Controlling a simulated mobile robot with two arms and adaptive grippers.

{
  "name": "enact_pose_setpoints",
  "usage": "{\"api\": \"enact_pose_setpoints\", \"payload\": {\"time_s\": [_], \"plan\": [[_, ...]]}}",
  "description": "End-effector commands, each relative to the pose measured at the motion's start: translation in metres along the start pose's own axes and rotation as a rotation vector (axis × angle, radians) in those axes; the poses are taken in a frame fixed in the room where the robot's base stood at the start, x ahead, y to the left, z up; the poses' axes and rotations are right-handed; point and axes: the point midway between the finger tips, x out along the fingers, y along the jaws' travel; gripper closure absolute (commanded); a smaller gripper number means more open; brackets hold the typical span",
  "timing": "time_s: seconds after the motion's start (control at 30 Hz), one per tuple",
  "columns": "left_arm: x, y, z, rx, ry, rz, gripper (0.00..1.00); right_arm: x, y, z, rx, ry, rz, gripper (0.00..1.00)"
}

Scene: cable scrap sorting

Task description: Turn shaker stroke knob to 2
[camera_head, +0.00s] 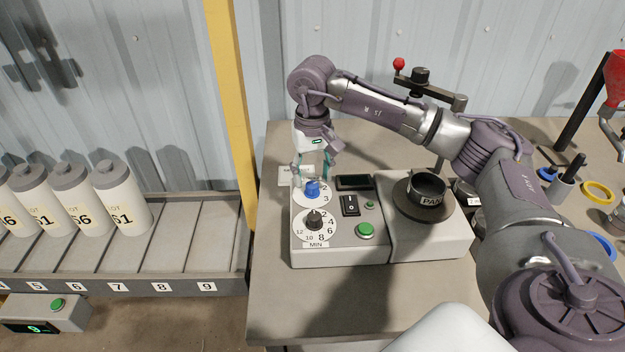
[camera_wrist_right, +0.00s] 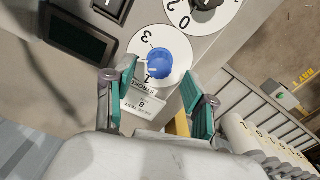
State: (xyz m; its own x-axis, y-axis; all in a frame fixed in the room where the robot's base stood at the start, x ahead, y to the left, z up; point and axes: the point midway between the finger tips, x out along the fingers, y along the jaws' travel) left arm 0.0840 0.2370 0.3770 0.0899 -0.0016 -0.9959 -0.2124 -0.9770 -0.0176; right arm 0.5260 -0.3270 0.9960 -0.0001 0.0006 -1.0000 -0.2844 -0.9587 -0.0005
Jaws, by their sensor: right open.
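The shaker's stroke knob (camera_head: 312,189) is blue and sits on a white numbered dial at the upper left of the control panel. It also shows in the wrist view (camera_wrist_right: 154,65), where a 3 and a 1 are readable on the dial; I cannot tell surely which number its pointer faces. My right gripper (camera_head: 311,171) reaches down over the knob from behind. In the wrist view its teal fingers (camera_wrist_right: 160,75) are open, one on each side of the dial's near part, with no clear contact with the knob. My left gripper is not in view.
A black timer knob (camera_head: 314,219) on a larger dial sits just below. A black rocker switch (camera_head: 350,206), green button (camera_head: 365,230) and dark display (camera_head: 353,182) lie to the right. A black pan (camera_head: 427,189) stands on the shaker. Labelled bottles (camera_head: 122,198) line the left conveyor.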

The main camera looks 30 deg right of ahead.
Motion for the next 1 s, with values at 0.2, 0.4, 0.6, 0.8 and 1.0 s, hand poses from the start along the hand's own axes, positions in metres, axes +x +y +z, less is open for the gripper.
{"api": "enact_pose_setpoints", "payload": {"time_s": [0.2, 0.4, 0.6, 0.8, 1.0], "plan": [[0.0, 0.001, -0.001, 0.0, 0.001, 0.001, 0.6, -0.05, -0.001, -0.001, 0.0, 0.006, -0.002, 0.45], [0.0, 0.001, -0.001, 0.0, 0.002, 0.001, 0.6, -0.083, -0.001, -0.001, 0.001, 0.004, -0.001, 0.45], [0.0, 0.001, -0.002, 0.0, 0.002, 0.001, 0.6, -0.096, 0.0, 0.0, 0.0, 0.001, -0.001, 0.45], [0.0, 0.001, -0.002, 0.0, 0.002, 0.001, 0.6, -0.097, 0.0, 0.0, 0.0, 0.0, 0.0, 0.45], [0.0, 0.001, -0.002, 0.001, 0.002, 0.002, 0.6, -0.096, 0.0, 0.0, 0.0, 0.001, 0.0, 0.45]]}}
